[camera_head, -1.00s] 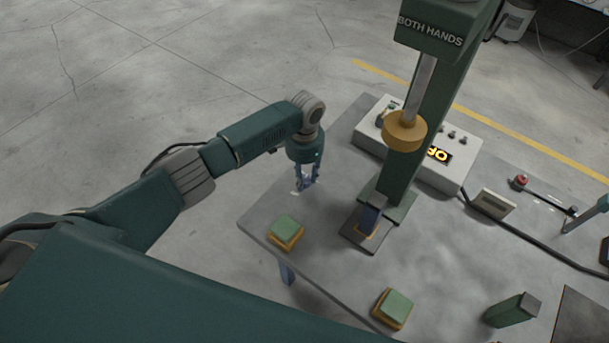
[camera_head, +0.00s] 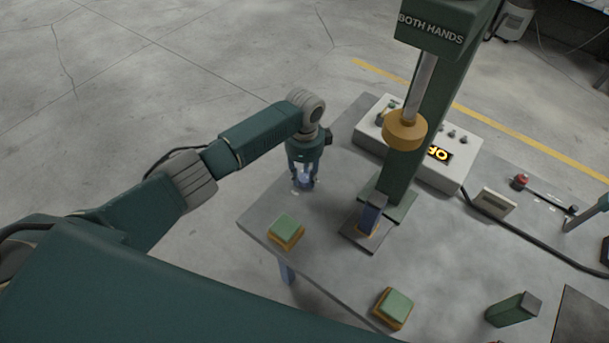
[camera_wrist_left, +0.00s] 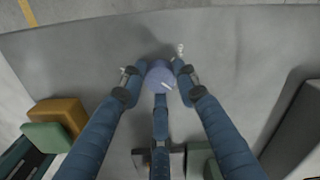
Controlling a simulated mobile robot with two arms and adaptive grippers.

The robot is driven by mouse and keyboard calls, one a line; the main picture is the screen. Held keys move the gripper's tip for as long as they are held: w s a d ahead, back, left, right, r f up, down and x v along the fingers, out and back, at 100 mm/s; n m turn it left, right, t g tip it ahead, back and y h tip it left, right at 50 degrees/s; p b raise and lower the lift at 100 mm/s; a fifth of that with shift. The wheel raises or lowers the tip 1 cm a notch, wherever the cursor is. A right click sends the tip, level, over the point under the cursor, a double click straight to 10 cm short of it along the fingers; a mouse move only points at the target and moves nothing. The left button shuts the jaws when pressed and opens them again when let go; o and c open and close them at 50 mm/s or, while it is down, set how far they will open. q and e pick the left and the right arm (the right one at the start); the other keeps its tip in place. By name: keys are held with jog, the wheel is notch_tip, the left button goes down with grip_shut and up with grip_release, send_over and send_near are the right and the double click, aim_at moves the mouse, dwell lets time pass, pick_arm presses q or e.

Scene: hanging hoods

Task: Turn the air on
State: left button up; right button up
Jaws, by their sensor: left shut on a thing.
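A round blue-grey knob (camera_wrist_left: 161,76) with a white pointer mark shows between the fingers in the left wrist view. It shows small between the fingers in the head view (camera_head: 304,177), over the table's far left part. My left gripper (camera_head: 303,184) points down there and is shut on the knob. In the left wrist view the blue fingers of the left gripper (camera_wrist_left: 160,68) touch the knob's sides. A small white mark (camera_wrist_left: 180,48) lies on the table beside the right finger.
A green press column (camera_head: 424,110) marked BOTH HANDS stands right of the gripper. Two green buttons on orange bases, a near-left one (camera_head: 285,228) and a front one (camera_head: 396,304), sit on the table (camera_head: 330,250). A white control box (camera_head: 462,172) with a lit display stands behind.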

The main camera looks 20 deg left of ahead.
aim_at(305, 178)
pick_arm(q)
jog(key=shift+r+m, duration=0.1)
jog(key=shift+m, duration=0.5)
jog(key=o, duration=1.2)
notch_tip(305, 178, up, 12)
